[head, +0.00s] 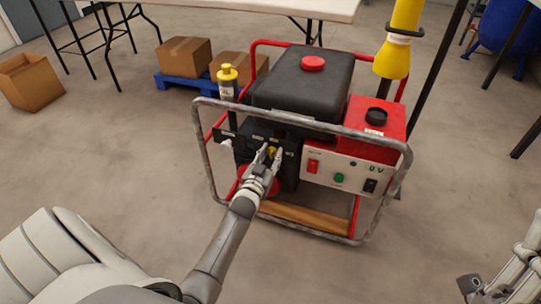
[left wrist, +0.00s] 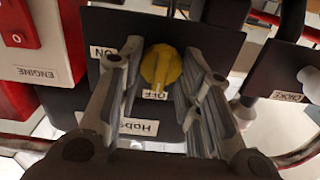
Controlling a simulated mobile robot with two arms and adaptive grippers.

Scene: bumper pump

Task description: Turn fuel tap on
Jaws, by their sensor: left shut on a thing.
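The fuel tap is a yellow knob (head: 272,152) on a black panel (head: 243,139) at the front of the generator. It shows large in the left wrist view (left wrist: 160,67), with its narrow end pointing at the OFF label (left wrist: 155,95). The ON label (left wrist: 103,52) is beside it on the left in that view. My left gripper (head: 268,158) is at the knob, with one finger on each side, shut on it; the wrist view shows both fingers (left wrist: 160,85). Part of my right gripper (head: 500,285) is at the bottom right, away from the generator; its jaw state is unclear.
The generator's grey tube frame (head: 300,117) runs close to my left arm. A red engine switch (head: 313,165), a green button (head: 338,178) and a black switch (head: 371,186) are to the right. A choke label (left wrist: 287,96) is near the tap. The floor in front is clear.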

